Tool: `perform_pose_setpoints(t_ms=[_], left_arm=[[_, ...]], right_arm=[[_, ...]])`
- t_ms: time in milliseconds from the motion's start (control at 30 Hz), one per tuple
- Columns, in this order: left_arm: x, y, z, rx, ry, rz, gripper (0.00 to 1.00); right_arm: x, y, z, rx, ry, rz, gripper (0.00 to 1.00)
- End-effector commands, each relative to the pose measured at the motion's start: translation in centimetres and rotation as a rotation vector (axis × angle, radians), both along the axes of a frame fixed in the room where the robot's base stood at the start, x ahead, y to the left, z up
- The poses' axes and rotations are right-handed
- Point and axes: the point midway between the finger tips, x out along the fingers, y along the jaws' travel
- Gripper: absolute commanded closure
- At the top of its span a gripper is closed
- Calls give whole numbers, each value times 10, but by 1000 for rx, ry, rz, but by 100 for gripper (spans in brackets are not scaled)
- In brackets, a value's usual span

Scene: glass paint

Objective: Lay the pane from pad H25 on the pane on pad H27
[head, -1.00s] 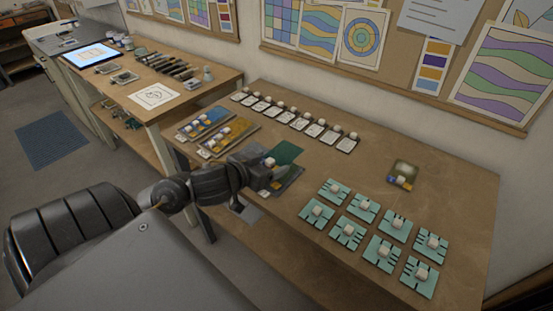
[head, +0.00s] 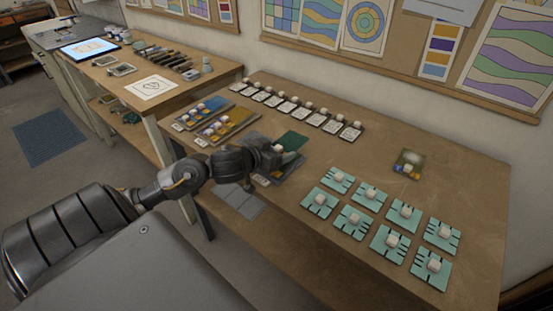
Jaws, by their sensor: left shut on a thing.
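My left gripper (head: 274,152) is over the near edge of the work table. It is shut on a dark green pane (head: 292,140), which sticks out beyond the fingers. A grey pad (head: 289,170) lies below and partly behind the gripper, largely hidden. Beside it to the left are a pad with amber panes (head: 232,124) and a pad with blue panes (head: 213,107), both carrying small white knobs. Pad labels are too small to read, so I cannot tell which is H25 or H27. I cannot tell whether the green pane touches anything beneath. My right gripper is not in view.
Several teal slotted blocks (head: 400,217) with white knobs fill the right front. A row of white cards (head: 330,123) with knobs runs along the back. A small dark tile (head: 407,163) lies at the back right. The middle of the table is clear.

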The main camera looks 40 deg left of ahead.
Motion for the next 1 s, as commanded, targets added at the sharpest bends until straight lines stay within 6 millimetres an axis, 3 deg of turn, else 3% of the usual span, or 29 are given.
perform_pose_setpoints(t_ms=[33, 167, 600, 633, 767, 800, 1000], left_arm=[[-1, -1, -16, -5, 3, 2, 52], [-1, -1, -28, -3, 1, 0, 52], [-1, 0, -33, -1, 0, 0, 52], [-1, 0, -34, -1, 1, 0, 27], [-1, 0, -33, 0, 1, 0, 10], [-1, 0, -33, 0, 1, 0, 6], [-1, 0, -33, 0, 0, 0, 6]], right_arm=[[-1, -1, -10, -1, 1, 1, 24], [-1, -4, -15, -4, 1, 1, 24], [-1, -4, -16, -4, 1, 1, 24], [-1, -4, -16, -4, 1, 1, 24], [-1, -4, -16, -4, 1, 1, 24], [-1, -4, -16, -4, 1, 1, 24], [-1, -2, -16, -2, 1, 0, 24]])
